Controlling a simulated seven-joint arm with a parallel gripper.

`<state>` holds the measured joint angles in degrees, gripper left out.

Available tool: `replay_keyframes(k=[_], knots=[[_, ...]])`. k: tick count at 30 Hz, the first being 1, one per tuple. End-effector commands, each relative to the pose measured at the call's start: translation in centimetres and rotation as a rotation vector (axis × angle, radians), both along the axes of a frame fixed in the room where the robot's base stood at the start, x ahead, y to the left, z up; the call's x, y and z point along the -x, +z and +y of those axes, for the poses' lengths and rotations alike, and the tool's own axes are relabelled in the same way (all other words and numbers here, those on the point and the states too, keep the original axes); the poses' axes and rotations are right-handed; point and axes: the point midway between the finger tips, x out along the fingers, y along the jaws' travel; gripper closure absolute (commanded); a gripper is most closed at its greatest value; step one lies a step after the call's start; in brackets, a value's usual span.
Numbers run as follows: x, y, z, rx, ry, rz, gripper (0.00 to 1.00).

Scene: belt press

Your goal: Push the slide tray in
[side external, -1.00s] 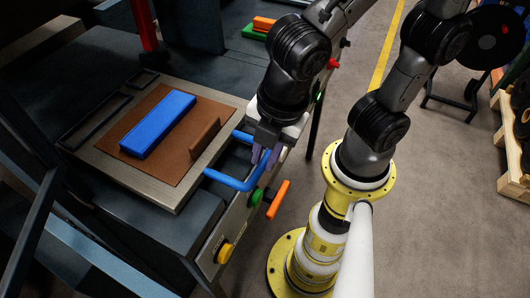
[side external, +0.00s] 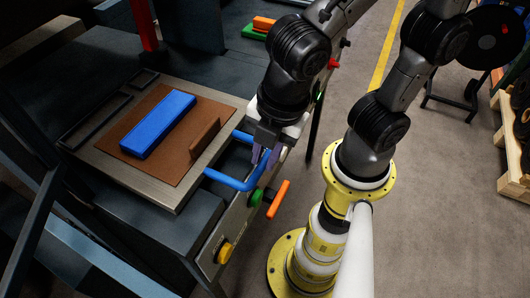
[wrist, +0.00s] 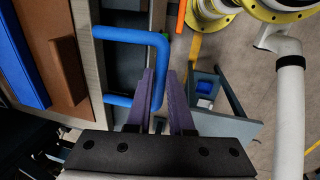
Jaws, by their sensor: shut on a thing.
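The slide tray (side external: 152,192) is a flat grey metal plate with a brown pad (side external: 182,162) on it. A long blue block (side external: 158,124) and a small upright brown strip (side external: 205,136) stand on the pad. A blue U-shaped handle (side external: 228,179) sticks out from the tray's side facing my arm. It also shows in the wrist view (wrist: 126,36). My gripper (side external: 262,156) is at the handle's outer bar, with its purple fingers (wrist: 166,80) either side of the bar and shut on it. The fingers hide part of the bar.
The press front below the handle carries a green button (side external: 257,197), a yellow knob (side external: 225,253) and an orange lever (side external: 279,199). Dark frame bars stand at the left. A red post (side external: 143,25) rises behind the tray. Orange and green pieces (side external: 262,25) lie at the back.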

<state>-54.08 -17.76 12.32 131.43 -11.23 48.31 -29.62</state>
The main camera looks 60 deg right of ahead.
Motion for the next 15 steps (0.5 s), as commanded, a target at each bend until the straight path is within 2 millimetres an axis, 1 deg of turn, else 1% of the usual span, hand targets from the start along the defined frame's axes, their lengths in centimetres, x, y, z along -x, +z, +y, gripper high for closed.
replay_keyframes(k=[7, 10, 13, 15], knots=[[-0.1, 0.1, 0.0, -0.002, -0.001, -0.002, 1.0], [-0.5, 0.1, 0.0, -0.002, -0.003, -0.002, 1.0], [-1.5, 0.1, 0.0, -0.001, -0.006, -0.003, 1.0], [-2.5, 0.1, 0.0, 0.0, -0.007, -0.003, 1.0]])
